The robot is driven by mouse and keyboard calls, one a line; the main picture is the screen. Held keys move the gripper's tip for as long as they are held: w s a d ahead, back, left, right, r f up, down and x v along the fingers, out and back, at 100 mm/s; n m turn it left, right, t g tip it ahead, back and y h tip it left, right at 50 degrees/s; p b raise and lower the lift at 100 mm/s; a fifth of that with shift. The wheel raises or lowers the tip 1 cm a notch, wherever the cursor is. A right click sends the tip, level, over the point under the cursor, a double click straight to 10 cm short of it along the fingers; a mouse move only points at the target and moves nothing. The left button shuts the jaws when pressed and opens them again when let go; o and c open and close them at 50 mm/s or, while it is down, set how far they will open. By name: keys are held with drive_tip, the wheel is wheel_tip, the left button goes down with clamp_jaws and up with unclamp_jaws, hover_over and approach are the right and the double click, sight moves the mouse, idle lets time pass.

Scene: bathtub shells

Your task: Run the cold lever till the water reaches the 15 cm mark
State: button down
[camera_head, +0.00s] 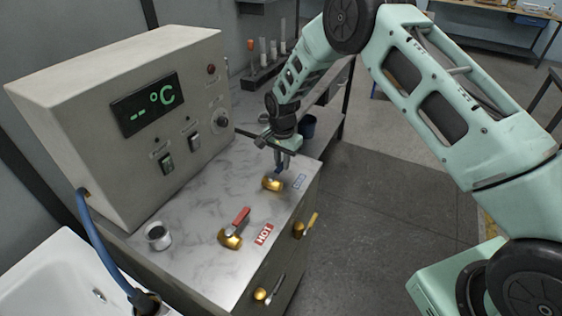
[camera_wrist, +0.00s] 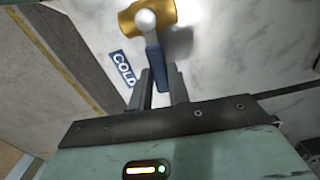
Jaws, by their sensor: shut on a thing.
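The cold lever (camera_wrist: 151,55) has a blue handle on a brass valve body, beside a blue COLD label (camera_wrist: 122,68). My gripper (camera_wrist: 159,85) is shut on the blue handle in the wrist view. In the head view my gripper (camera_head: 281,168) reaches down to the brass cold valve (camera_head: 272,184) at the back right of the marble counter. The hot lever (camera_head: 236,222) has a red handle on a brass body beside a red HOT label (camera_head: 264,234). The white tub (camera_head: 55,268) shows only in part at the lower left. No water or 15 cm mark is visible.
A control box (camera_head: 120,120) with a green "--°C" display stands on the counter's left. A blue hose (camera_head: 100,245) runs from it to the tub. Brass valves protrude from the counter's front.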

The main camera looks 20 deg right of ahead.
drive_tip(key=s+m+b, duration=0.1)
drive_tip(key=m, duration=0.1)
drive_tip(key=d+m+b, duration=0.1)
drive_tip(key=m, duration=0.1)
drive_tip(key=shift+s, duration=0.35)
drive_tip(key=m, duration=0.1)
drive_tip(key=s+m+b, duration=0.1)
drive_tip(key=shift+s+d+m, duration=0.15)
drive_tip(key=shift+s+m, duration=0.05)
drive_tip(key=shift+m, duration=0.1)
drive_tip(key=s+m, duration=0.1)
drive_tip(key=m, duration=0.1)
drive_tip(key=shift+s+r+m, duration=0.1)
drive_tip(key=shift+s+m, duration=0.1)
drive_tip(key=shift+m, duration=0.2)
drive_tip(key=s+m, duration=0.1)
drive_tip(key=m, duration=0.1)
drive_tip(key=s+m+p, duration=0.1)
drive_tip(key=m, duration=0.1)
drive_tip(key=shift+a+r+p, duration=0.1)
drive_tip(key=shift+a+p, duration=0.2)
drive_tip(key=shift+a, duration=0.05)
drive_tip(key=shift+s+a+m+p, duration=0.25)
drive_tip(key=shift+s+m+p, duration=0.1)
drive_tip(key=shift+m, duration=0.55)
drive_tip(key=shift+s+a+m+p, duration=0.25)
drive_tip(key=shift+s+m+p, duration=0.1)
drive_tip(key=shift+m, duration=0.55)
drive_tip(key=c, duration=1.3)
unclamp_jaws()
